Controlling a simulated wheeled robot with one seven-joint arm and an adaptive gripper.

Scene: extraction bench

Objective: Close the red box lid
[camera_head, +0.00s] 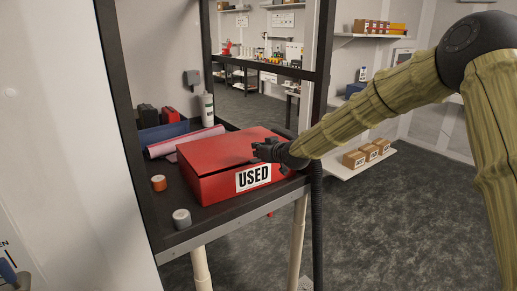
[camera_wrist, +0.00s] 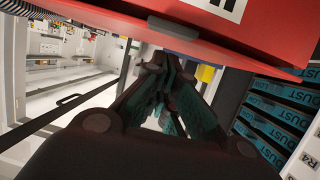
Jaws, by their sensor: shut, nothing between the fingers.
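The red box (camera_head: 215,187) with a "USED" label stands on the dark bench shelf. Its red lid (camera_head: 228,148) lies over the top and looks slightly tilted; I cannot tell if it is fully down. My gripper (camera_head: 262,150) is at the right part of the lid, near its edge; contact is unclear. In the wrist view, my gripper (camera_wrist: 165,80) is shut and empty, with the red box (camera_wrist: 262,40) filling the top of the picture. The lid's far side is partly hidden by my gripper.
An orange tape roll (camera_head: 159,183) and a grey roll (camera_head: 181,218) lie left of the box. A black rack post (camera_head: 318,100) stands close by my arm.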

